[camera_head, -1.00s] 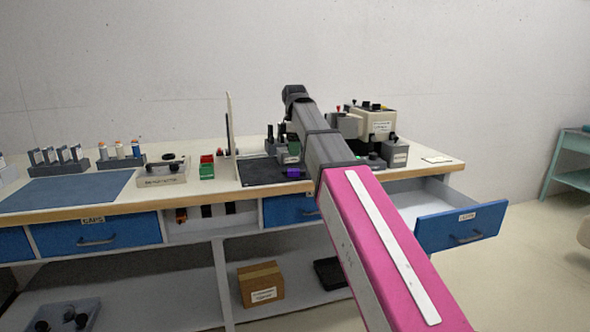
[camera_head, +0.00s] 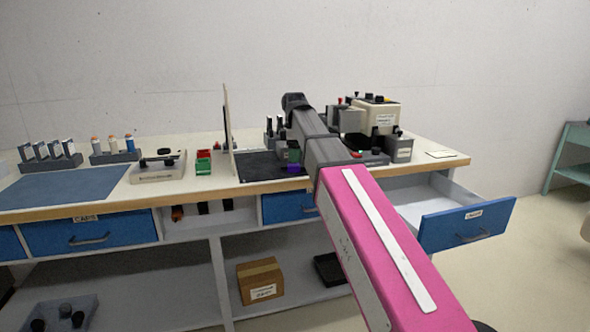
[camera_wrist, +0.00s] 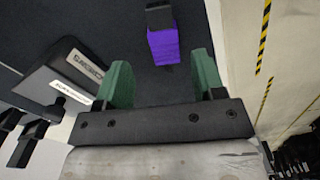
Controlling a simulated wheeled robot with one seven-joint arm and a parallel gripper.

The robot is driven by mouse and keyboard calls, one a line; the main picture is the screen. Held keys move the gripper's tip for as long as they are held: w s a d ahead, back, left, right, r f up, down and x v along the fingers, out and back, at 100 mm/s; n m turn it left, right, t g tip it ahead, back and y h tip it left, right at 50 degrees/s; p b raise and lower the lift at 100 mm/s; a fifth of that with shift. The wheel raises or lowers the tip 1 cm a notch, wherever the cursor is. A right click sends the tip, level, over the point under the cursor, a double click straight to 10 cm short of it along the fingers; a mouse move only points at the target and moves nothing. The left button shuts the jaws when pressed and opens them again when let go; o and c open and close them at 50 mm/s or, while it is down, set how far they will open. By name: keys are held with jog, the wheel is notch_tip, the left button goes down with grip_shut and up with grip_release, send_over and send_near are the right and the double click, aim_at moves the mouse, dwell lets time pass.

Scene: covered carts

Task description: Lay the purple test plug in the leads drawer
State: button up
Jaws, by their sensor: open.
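The purple test plug (camera_wrist: 164,45) lies on the dark mat (camera_wrist: 115,25), just beyond my open gripper (camera_wrist: 160,78) in the wrist view. The plug has a black end piece at its far side. My green fingers stand apart with nothing between them, and the plug is ahead of the gap, slightly left of its right finger. In the head view the plug (camera_head: 294,169) shows as a small purple patch beside my arm, which hides part of the mat. The leads drawer (camera_head: 466,223) is pulled open at the bench's right end; its visible inside is bare.
A grey labelled box (camera_wrist: 60,80) stands close left of my gripper. A thin upright panel (camera_head: 229,130) divides the bench top. A cream machine (camera_head: 375,116) stands behind my arm. A cardboard box (camera_head: 260,280) sits on the lower shelf.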

aim_at(295, 165)
jog(key=f, duration=0.4)
jog(key=shift+s+d+f, duration=0.15)
jog(key=shift+s, duration=0.1)
jog(key=c, duration=1.1)
